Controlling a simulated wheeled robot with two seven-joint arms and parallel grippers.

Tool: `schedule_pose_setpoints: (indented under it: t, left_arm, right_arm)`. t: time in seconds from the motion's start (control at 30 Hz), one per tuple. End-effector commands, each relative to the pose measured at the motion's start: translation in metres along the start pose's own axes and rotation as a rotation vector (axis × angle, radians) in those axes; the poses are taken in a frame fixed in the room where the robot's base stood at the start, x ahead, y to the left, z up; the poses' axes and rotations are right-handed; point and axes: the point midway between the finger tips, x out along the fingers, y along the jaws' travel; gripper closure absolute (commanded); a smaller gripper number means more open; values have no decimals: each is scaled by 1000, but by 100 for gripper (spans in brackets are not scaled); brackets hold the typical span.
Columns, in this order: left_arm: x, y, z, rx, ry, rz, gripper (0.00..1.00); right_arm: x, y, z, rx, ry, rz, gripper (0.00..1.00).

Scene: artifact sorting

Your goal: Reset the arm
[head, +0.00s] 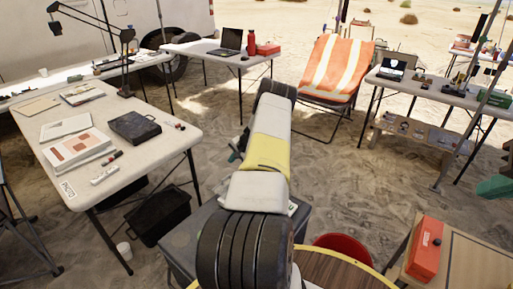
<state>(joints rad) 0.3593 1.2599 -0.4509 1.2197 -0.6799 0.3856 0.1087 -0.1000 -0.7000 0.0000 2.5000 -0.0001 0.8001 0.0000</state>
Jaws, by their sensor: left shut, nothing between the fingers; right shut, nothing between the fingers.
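One of my arms, with white, yellow and black links, rises through the middle of the head view and ends near the orange striped chair in the picture. I cannot tell which of my two arms it is. No gripper fingers show clearly on it. A small dark teal part (236,151) sticks out at its left side, too small to identify. A teal-green piece (495,187) is cut off at the right edge, and I cannot tell what it is. I see neither gripper plainly, and no object is visibly held.
A white table (60,187) at left bears papers, a black case (134,127) and a lamp. Other tables stand behind with a laptop (230,40) and at right. An orange chair (333,70) stands at the back. A red box (424,250) sits lower right. Sandy ground lies between.

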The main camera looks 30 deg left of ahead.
Motion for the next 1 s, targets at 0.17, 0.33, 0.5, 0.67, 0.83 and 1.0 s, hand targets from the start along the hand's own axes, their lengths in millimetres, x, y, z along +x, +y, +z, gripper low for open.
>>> schedule_pose_setpoints:
  t: [0.17,0.33,0.5,0.67,0.83,1.0]
  left_arm:
    - [-8,-3,0,-1,-1,0,100]
    - [-13,-5,-1,-5,2,2,100]
    - [-65,-20,-15,-71,30,29,100]
    - [-161,-32,-27,-173,79,102,100]
    - [-268,-29,-26,-257,142,203,100]
    - [-372,-15,-9,-305,212,313,100]
  right_arm:
    - [0,0,0,0,0,0,100]
    - [0,0,0,0,0,0,100]
    - [0,0,0,0,0,0,100]
    - [0,0,0,0,0,0,100]
    - [0,0,0,0,0,0,100]
    - [0,0,0,0,0,0,100]
